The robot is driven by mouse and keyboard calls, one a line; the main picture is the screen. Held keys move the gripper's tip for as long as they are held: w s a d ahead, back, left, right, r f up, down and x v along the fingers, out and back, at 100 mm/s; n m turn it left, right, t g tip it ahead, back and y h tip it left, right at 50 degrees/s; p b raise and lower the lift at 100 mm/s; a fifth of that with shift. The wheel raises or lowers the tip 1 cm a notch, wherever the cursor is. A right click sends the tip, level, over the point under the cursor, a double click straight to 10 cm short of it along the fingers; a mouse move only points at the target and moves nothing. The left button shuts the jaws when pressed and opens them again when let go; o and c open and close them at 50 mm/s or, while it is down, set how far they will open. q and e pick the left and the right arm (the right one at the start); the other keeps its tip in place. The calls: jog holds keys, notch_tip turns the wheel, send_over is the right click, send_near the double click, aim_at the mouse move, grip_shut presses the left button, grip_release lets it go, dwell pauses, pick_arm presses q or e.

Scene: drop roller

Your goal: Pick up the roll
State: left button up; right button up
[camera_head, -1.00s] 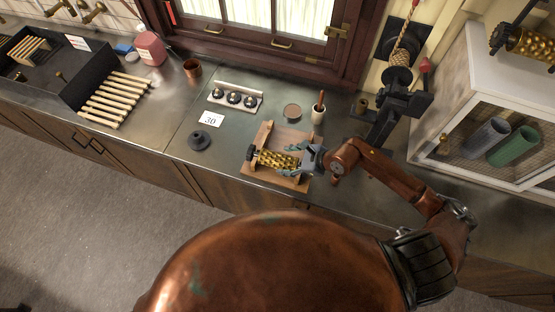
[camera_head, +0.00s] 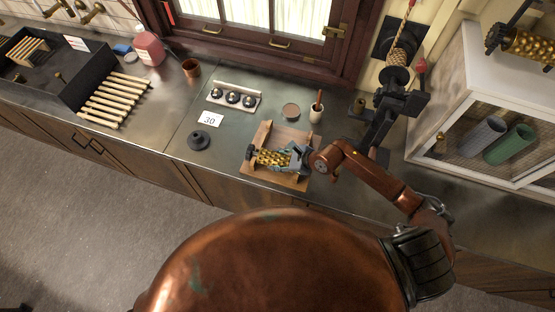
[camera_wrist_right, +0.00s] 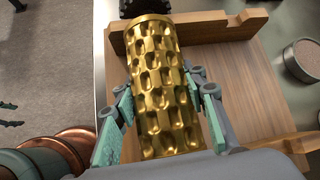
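The roll is a gold, dimpled cylinder (camera_head: 272,158) with a dark knob at its left end. It lies across a wooden stand (camera_head: 262,134) on the counter. My right gripper (camera_head: 296,158) is at the roll's right part. In the right wrist view the roll (camera_wrist_right: 158,85) lies lengthwise between the two teal finger pads of this gripper (camera_wrist_right: 162,95). The pads are beside the roll and spread outward towards the palm; firm contact does not show. Two dark tips at the left edge of that view look like my left gripper (camera_wrist_right: 11,114), spread apart and empty over the floor.
A round tin (camera_head: 291,111) and a cup with a wooden handle (camera_head: 317,112) stand behind the stand. A dark disc (camera_head: 199,139) and a 30 card (camera_head: 210,119) lie to the left. A glass-fronted cabinet (camera_head: 480,75) stands at right.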

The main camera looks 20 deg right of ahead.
grip_shut()
dwell(0.4)
jog(key=shift+w+r, duration=0.1)
jog(key=shift+r, duration=0.15)
